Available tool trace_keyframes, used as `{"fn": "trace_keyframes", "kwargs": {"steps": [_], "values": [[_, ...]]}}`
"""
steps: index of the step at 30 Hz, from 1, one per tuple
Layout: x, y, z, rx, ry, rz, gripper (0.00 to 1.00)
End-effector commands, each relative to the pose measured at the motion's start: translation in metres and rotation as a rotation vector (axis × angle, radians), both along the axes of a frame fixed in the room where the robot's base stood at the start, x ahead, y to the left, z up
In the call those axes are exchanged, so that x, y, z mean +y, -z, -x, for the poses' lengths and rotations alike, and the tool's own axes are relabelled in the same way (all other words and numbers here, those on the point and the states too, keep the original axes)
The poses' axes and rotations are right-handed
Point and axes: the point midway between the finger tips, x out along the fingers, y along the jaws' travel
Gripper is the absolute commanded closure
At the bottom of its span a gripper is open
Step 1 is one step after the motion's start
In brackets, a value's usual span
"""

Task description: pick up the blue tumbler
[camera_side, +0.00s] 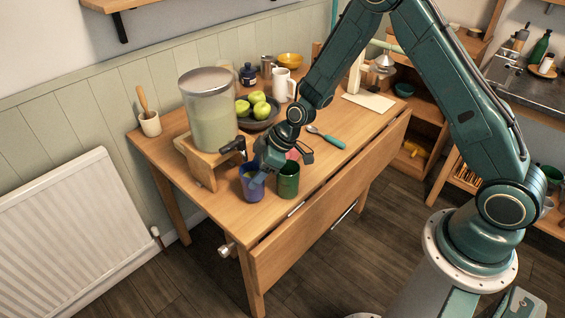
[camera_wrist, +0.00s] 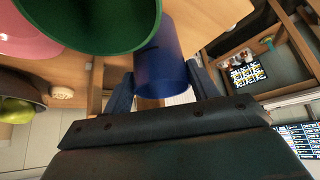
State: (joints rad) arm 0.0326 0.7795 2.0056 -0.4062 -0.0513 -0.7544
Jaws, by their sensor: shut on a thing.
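The blue tumbler (camera_side: 252,187) stands near the front left of the wooden table, below the drink dispenser's tap, in the side view. My gripper (camera_side: 257,177) reaches down to it and is shut on it. In the wrist view the blue tumbler (camera_wrist: 160,65) sits between the two fingers of my gripper (camera_wrist: 160,88). Its far end is partly hidden behind a green cup. I cannot tell whether the tumbler touches the table.
The green cup (camera_side: 288,180) stands close beside the tumbler on the right, with a pink item (camera_side: 293,154) behind it. A glass dispenser (camera_side: 211,120) on a wooden stand is close behind left. A bowl of green apples (camera_side: 258,120) lies farther back. The front table edge is near.

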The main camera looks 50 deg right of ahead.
Motion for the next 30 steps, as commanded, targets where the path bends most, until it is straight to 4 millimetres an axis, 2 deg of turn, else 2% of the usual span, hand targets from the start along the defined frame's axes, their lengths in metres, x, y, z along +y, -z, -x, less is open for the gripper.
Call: {"fn": "trace_keyframes", "kwargs": {"steps": [22,30], "values": [[0.0,-0.001,0.065,-0.003,0.001,0.0,0.84],[0.0,-0.028,0.063,-0.005,0.0,0.0,0.84]]}}
